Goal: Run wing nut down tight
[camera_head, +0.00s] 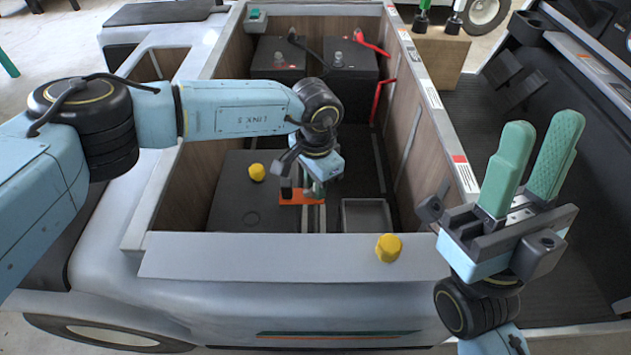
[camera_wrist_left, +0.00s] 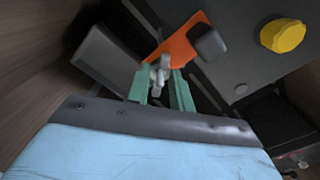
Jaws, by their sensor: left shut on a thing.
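The wing nut (camera_wrist_left: 160,75) is a small grey winged piece between the green fingers of my left gripper (camera_wrist_left: 163,88) in the left wrist view. That gripper is shut on it, beside an orange bar (camera_wrist_left: 182,42). In the head view my left gripper (camera_head: 314,190) reaches down into the compartment at the orange bar (camera_head: 290,199), and its arm and wrist hide the nut. A dark block (camera_wrist_left: 209,42) stands on the bar. My right gripper (camera_head: 538,150) is open and empty, fingers up, to the right of the compartment.
A yellow cap (camera_head: 257,172) sits on a black battery (camera_head: 235,205) and another yellow cap (camera_head: 388,248) on the front ledge (camera_head: 290,258). A grey tray (camera_head: 367,214) lies right of the bar. Two batteries with red cable ends stand at the back. Wooden walls (camera_head: 185,198) enclose the compartment.

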